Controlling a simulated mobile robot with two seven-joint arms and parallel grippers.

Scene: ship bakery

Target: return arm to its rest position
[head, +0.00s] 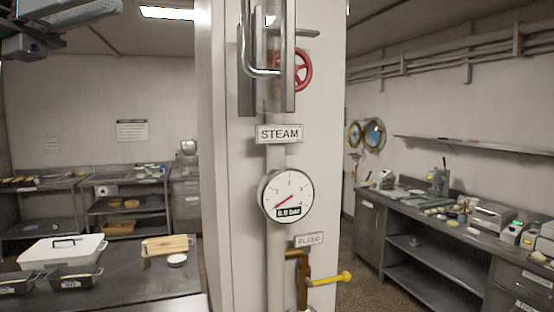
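A grey and dark part of my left arm (35,30) shows raised in the top left corner, close to the camera. It is cut off by the picture edge, and I cannot tell whether its gripper is open or shut. It touches nothing that I can see and no object shows in it. My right arm and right gripper are not in view.
A white column stands ahead with a steam pipe, a red valve wheel (303,70), a pressure gauge (287,195) and a yellow bleed lever (330,279). A worktop (150,283) with a white lidded box (60,251) is lower left. A loaded counter (430,220) runs along the right.

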